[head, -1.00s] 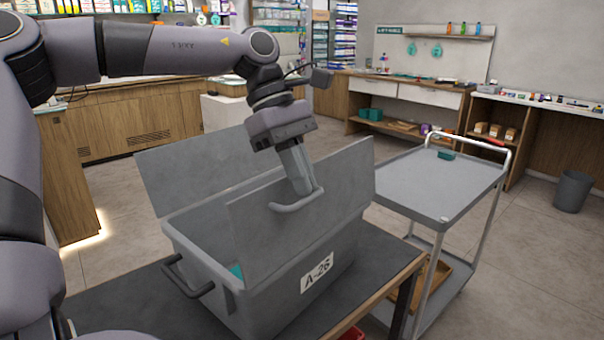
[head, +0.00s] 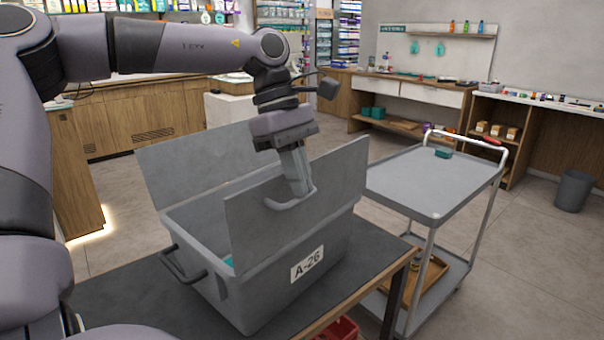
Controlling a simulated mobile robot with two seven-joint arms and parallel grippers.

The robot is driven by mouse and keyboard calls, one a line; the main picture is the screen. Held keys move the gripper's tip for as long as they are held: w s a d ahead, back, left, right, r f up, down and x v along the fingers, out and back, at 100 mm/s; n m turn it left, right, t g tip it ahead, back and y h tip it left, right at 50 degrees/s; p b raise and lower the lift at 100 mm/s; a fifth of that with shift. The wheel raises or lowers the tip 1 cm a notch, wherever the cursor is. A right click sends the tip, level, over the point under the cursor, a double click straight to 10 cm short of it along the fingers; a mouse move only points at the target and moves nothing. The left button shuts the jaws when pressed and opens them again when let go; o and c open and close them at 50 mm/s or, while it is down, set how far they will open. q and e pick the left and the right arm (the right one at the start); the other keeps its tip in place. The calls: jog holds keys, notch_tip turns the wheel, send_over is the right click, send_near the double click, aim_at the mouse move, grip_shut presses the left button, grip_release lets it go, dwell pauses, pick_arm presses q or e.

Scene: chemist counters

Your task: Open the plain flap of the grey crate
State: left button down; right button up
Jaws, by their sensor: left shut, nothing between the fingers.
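The grey crate (head: 222,292) stands on a dark-topped table, with an A-26 label (head: 307,263) on its near long wall. Both its flaps stand up: the far flap (head: 190,163) leans outward behind the opening, and the near flap (head: 265,240) rises along the labelled side. Both look bare, so I cannot tell which is the plain one. My left gripper (head: 292,197) is shut and empty, pointing down at the upper part of the near flap, in front of its face; contact is unclear. The crate's inside is mostly hidden, with something teal (head: 229,261) showing. My right gripper is out of view.
A grey trolley (head: 430,185) with a small teal item (head: 443,153) stands right of the table (head: 375,255). A red basket (head: 340,330) shows below the table edge. Wooden counters (head: 130,125) line the back. Open floor lies between.

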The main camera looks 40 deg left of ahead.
aim_at(316, 192)
pick_arm(q)
jog(key=shift+w+d+f+b, duration=0.1)
jog(key=shift+d+f+b, duration=0.2)
jog(key=shift+d, duration=0.55)
jog(key=shift+w+d+f+b, duration=0.1)
jog(key=shift+d+f, duration=0.3)
jog(key=shift+d, duration=0.4)
jog(key=shift+d+f, duration=0.15)
jog(key=shift+d, duration=0.3)
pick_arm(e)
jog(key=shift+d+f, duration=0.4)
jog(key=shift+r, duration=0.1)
